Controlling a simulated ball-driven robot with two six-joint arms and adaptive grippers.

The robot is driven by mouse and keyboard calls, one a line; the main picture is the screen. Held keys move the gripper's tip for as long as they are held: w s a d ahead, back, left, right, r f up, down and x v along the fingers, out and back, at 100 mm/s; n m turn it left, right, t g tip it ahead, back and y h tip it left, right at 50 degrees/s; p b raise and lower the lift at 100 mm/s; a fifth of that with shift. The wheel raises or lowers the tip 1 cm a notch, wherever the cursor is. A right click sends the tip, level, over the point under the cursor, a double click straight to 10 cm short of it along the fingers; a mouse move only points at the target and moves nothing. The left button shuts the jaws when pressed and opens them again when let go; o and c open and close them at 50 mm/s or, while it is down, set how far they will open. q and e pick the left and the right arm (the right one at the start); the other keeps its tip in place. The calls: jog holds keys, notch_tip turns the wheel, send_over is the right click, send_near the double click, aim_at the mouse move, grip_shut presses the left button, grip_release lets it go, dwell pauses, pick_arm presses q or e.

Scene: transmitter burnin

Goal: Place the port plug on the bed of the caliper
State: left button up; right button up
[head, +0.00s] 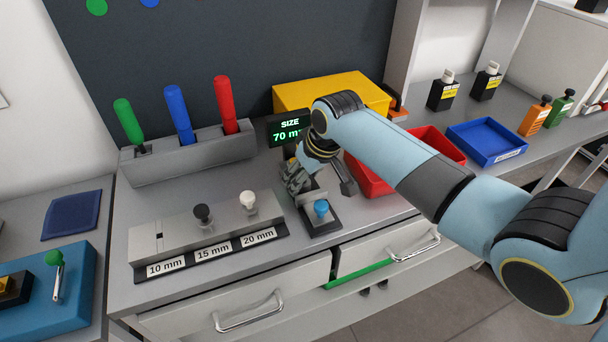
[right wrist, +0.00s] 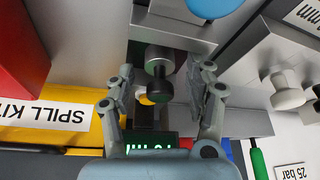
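The caliper has a display (head: 289,128) reading 70 mm and a base with a blue knob (head: 321,208) at its front. In the right wrist view, its grey block (right wrist: 172,28) and lit display (right wrist: 150,146) show. A grey disc with a black knob (right wrist: 160,87), apparently the port plug, is between the fingers over the caliper. I cannot tell whether it rests on the bed. My right gripper (right wrist: 166,76) is open, with gaps between its fingers and the plug. In the head view this gripper (head: 299,181) hides most of the caliper's middle. My left gripper is out of view.
A grey block (head: 180,236) labelled 10, 15 and 20 mm holds a black knob (head: 203,214) and a white knob (head: 248,202). A tool rack (head: 190,157) stands behind it. A yellow box (head: 330,93), red bin (head: 437,142) and blue tray (head: 487,141) lie to the right.

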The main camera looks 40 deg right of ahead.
jog(key=shift+r, duration=0.15)
jog(key=shift+s+r, duration=0.1)
jog(key=shift+r, duration=0.25)
jog(key=v, duration=1.1)
jog(key=shift+r, duration=0.2)
jog(key=shift+s, duration=0.1)
